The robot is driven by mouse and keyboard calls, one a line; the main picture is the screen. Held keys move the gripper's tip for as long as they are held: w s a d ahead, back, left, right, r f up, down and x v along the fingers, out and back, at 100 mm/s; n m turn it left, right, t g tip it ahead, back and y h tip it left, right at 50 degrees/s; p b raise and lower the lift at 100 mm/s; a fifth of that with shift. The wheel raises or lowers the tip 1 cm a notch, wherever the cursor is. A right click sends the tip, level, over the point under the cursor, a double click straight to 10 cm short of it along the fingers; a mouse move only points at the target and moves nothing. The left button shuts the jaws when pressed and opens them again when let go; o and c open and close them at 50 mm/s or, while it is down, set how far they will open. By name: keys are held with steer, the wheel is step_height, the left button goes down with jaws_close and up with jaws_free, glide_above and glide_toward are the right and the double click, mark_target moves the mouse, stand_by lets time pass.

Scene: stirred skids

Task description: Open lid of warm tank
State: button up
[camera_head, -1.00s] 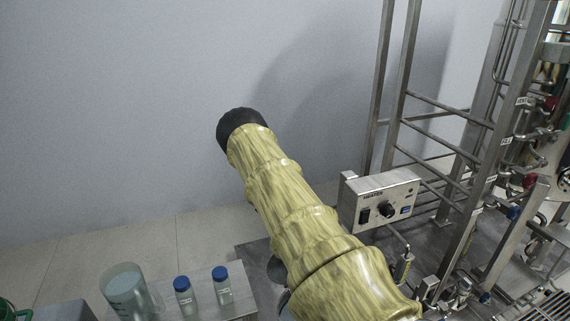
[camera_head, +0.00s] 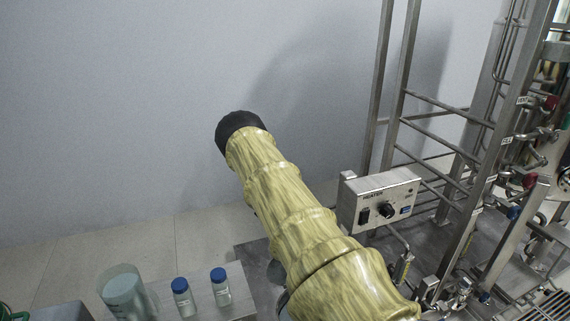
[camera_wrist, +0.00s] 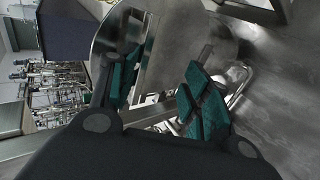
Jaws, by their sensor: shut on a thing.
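In the wrist view the two teal-padded fingers of my gripper (camera_wrist: 161,86) stand apart, with shiny steel between them. This looks like the round steel lid (camera_wrist: 165,50) of the warm tank, and my gripper is shut on it. The exact contact is hard to make out among the reflections. A short grey rod (camera_wrist: 206,55) sticks up near the right finger. In the head view my yellow-patterned arm hides my gripper and most of the tank.
The heater box (camera_head: 378,200) stands right of my arm, beside a steel frame (camera_head: 400,85) with pipes and valves. A clear beaker (camera_head: 124,290) and two blue-capped bottles (camera_head: 183,298) (camera_head: 220,288) stand on a bench at the lower left. A wall is behind.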

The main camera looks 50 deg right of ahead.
steer(key=shift+a+f, duration=0.1)
steer(key=shift+f, duration=0.15)
steer(key=v, duration=1.2)
steer(key=shift+r, duration=0.2)
